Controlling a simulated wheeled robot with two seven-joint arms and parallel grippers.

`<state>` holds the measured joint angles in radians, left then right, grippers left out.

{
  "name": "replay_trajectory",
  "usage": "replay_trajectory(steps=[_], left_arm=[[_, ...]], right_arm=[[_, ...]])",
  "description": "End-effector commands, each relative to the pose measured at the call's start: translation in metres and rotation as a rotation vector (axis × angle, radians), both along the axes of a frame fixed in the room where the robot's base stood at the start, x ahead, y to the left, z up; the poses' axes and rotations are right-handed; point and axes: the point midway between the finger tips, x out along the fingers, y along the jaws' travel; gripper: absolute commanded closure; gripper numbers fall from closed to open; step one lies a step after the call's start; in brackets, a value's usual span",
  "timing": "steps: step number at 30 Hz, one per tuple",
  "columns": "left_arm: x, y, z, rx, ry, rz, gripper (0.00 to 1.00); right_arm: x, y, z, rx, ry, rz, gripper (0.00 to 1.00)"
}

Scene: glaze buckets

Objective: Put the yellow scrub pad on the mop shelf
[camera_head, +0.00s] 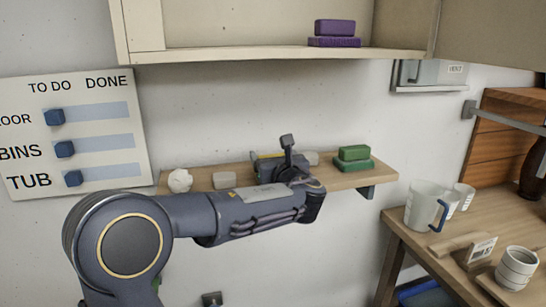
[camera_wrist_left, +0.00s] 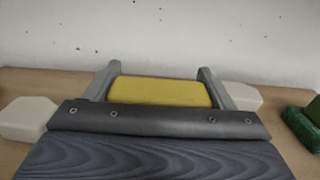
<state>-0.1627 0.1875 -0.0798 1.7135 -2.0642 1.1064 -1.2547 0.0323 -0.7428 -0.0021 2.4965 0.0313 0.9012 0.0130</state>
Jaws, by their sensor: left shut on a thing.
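The yellow scrub pad (camera_wrist_left: 160,93) sits between the two fingers of my left gripper (camera_wrist_left: 158,80) in the wrist view. The fingers are shut on its two ends. In the head view my left gripper (camera_head: 272,158) is over the low wooden wall shelf (camera_head: 340,181), and only a thin yellow strip of the pad (camera_head: 267,156) shows. I cannot tell whether the pad touches the shelf board. No label marks which shelf is the mop shelf. My right gripper is not in view.
White blocks (camera_head: 180,180) (camera_head: 224,180) stand on the shelf left of the gripper, and a green pair (camera_head: 354,158) stands right. Purple blocks (camera_head: 334,35) lie in the cabinet above. A jug (camera_head: 424,205) and cups stand on the right-hand table. A task board (camera_head: 75,132) hangs left.

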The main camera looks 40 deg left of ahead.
Motion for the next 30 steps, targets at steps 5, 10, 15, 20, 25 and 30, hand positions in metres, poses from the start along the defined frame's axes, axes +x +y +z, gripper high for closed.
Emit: replay_trajectory(steps=[5,10,15,20,25,30], left_arm=[[0.0,0.0,-0.005,-0.001,-0.001,0.0,0.47],[0.0,0.0,-0.003,0.0,0.0,0.0,0.02],[0.0,0.0,-0.003,0.0,0.0,0.0,0.01],[0.0,0.0,0.0,-0.001,-0.001,0.0,0.01],[-0.011,-0.016,0.0,-0.001,-0.002,-0.004,0.01],[-0.035,-0.045,0.0,0.0,-0.002,-0.005,0.01]], right_arm=[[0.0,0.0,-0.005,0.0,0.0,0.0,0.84],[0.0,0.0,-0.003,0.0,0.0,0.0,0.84],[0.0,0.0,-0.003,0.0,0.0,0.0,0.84],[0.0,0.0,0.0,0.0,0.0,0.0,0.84],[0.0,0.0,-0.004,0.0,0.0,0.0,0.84],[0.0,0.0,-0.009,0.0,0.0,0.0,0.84]])
